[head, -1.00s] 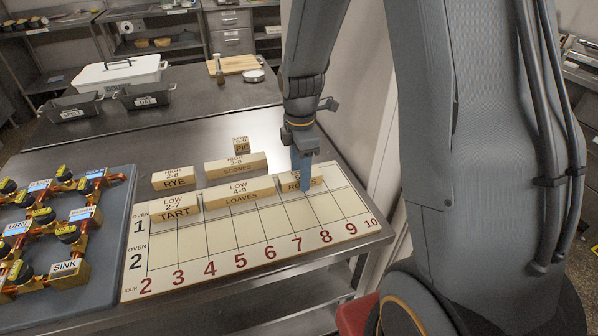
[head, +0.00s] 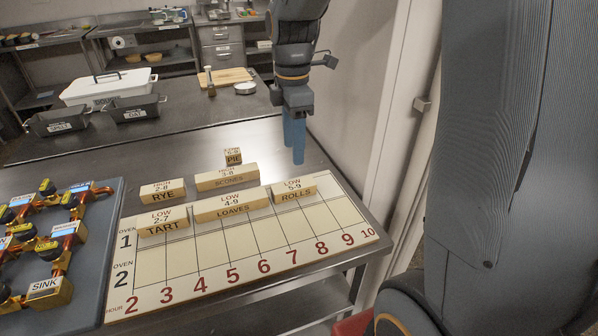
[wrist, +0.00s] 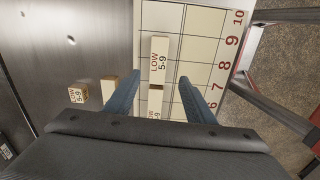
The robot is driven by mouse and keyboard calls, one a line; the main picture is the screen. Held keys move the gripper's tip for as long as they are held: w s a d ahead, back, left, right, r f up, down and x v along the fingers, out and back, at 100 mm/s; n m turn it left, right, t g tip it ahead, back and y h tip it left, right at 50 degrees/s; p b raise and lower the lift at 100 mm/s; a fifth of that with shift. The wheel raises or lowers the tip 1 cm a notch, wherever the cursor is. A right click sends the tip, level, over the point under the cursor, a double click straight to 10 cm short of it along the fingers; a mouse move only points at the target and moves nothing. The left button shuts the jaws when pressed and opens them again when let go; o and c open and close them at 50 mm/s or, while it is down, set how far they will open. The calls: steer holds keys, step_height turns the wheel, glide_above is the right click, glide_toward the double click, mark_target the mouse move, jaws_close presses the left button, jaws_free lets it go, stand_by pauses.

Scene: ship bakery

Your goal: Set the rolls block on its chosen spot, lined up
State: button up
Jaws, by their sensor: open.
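The wooden rolls block (head: 294,190), marked LOW 5-9, lies flat on the cream hour board (head: 215,275), in the oven 1 row. It spans roughly the columns from 7 to 9, its left end close against or touching the loaves block (head: 231,206). The two look roughly in line. The rolls block also shows in the wrist view (wrist: 158,62). My gripper (head: 294,150) is empty, raised above and behind the rolls block, apart from it. In the wrist view its blue fingers (wrist: 157,95) are spread wide.
The tart block (head: 162,222) stands left of loaves on the board. Rye (head: 162,190), scones (head: 227,178) and pie (head: 233,157) blocks stand behind the board. A grey tray with valves (head: 95,265) is at left. The oven 2 row is bare.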

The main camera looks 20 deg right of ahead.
steer(key=s+f+m, duration=0.2)
steer(key=s+m, duration=0.2)
steer(key=m, duration=0.1)
steer(key=s+f+m, duration=0.3)
steer(key=s+m, duration=0.1)
steer(key=m, duration=0.2)
steer(key=s+f+m+t, duration=0.1)
steer(key=s+f+m, duration=0.1)
steer(key=s+m, duration=0.2)
steer(key=shift+s+a+f+m, duration=0.25)
steer(key=shift+s+m, duration=0.15)
steer(key=shift+m, duration=0.3)
steer(key=shift+s+a+f+m, duration=0.2)
steer(key=shift+s+m, duration=0.15)
steer(key=shift+m, duration=0.15)
